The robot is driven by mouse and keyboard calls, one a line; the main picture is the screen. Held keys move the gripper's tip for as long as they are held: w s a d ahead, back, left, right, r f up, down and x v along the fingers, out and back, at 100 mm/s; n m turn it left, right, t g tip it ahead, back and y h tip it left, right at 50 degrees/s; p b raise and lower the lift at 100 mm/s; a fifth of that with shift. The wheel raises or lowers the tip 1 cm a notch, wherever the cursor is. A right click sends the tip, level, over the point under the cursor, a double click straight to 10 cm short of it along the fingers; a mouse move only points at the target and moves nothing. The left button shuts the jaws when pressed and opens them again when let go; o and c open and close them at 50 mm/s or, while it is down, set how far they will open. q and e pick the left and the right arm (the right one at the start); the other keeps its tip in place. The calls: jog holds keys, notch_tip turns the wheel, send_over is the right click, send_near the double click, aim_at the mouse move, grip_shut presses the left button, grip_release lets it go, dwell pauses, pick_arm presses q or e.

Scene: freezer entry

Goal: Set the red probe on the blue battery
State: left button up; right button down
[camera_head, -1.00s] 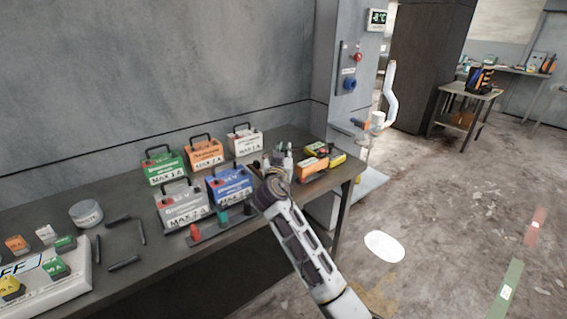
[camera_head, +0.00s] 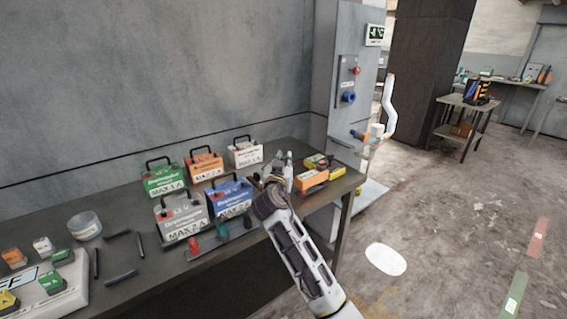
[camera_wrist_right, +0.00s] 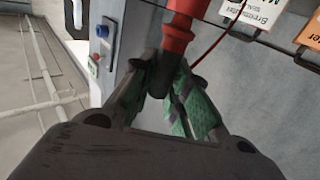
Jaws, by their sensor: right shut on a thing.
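The blue battery (camera_head: 231,198) stands on the dark table beside a grey battery, its handle up. My right gripper (camera_head: 278,170) is just right of and behind the blue battery, apart from it in the picture. In the right wrist view, the green-padded fingers (camera_wrist_right: 166,95) are shut on the dark lower part of a red probe (camera_wrist_right: 179,32), and a thin red lead runs off to the right. In the head view the held probe is mostly hidden by my wrist. My left gripper is not in view.
Green (camera_head: 165,180), orange (camera_head: 205,166) and white (camera_head: 245,153) batteries stand behind the grey one (camera_head: 182,217). A rack (camera_head: 222,243) with red and green pieces lies in front. Orange and yellow boxes (camera_head: 312,180) sit to the right, near the table's end.

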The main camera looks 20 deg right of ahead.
jog(key=shift+r+p, duration=0.85)
jog(key=shift+r, duration=0.95)
